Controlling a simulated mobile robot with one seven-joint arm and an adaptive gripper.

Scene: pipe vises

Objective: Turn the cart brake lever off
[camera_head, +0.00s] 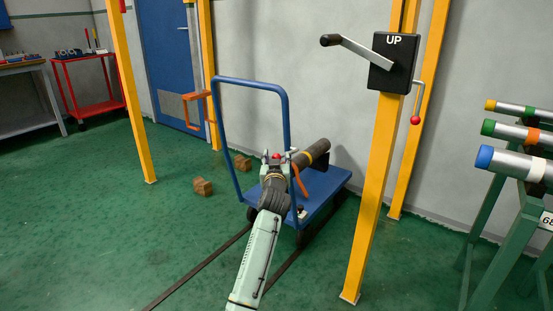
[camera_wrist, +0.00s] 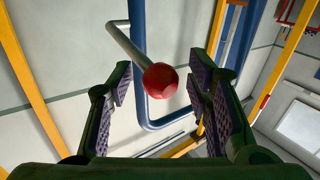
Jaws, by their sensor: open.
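A lever with a grey rod and a red faceted knob (camera_wrist: 161,80) shows in the wrist view, taken to be the cart brake lever. Its rod (camera_wrist: 125,45) runs up and left beside a blue tube of the cart handle (camera_wrist: 140,95). My gripper (camera_wrist: 160,92) is open, one finger on each side of the knob, with gaps visible on both sides. In the head view my gripper (camera_head: 277,160) is at the blue cart (camera_head: 325,187), with the red knob (camera_head: 277,155) just showing at its tip. The lever's rod is mostly hidden there.
A dark pipe (camera_head: 312,152) lies on the cart. The cart's blue handle frame (camera_head: 287,120) rises close to my arm. Brown blocks (camera_head: 203,187) lie on the floor. A yellow post (camera_head: 375,190) with a crank box (camera_head: 393,62) stands right.

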